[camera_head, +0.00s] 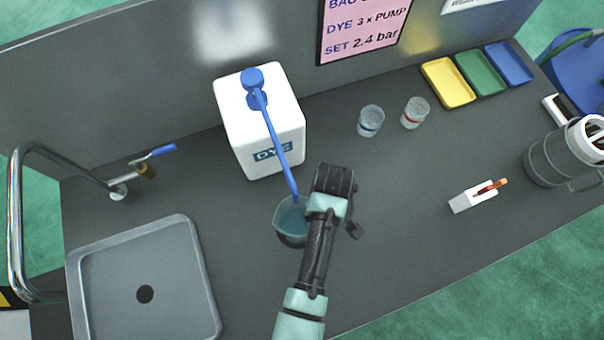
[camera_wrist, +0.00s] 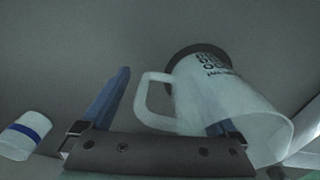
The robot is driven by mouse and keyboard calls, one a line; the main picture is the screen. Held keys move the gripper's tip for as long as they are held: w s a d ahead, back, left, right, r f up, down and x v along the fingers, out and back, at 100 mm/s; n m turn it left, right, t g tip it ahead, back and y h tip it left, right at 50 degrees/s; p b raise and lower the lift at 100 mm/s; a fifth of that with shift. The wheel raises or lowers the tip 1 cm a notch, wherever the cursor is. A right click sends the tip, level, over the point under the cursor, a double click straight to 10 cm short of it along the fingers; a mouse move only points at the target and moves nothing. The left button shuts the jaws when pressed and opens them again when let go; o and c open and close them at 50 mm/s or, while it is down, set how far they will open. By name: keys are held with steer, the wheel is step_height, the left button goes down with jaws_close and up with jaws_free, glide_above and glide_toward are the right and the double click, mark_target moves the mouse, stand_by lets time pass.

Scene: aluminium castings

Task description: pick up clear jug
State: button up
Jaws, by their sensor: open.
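The clear jug (camera_head: 288,222) stands on the grey bench in front of the white dye container (camera_head: 262,110), partly hidden by my arm in the head view. The end of the container's blue spout overlaps the jug's rim area in that view. In the wrist view the jug (camera_wrist: 240,110) appears tilted, with dark printing and its handle to the left. My gripper (camera_wrist: 165,100) is open. Its left blue finger is left of the handle; its right finger overlaps the jug body, and I cannot tell whether it is inside or behind it. The handle appears between the fingers.
Two small cups, one blue-banded (camera_head: 370,121) and one red-banded (camera_head: 415,112), stand behind.

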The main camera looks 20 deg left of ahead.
jaws_close()
stand_by(0.3)
steer(key=shift+r, duration=0.25)
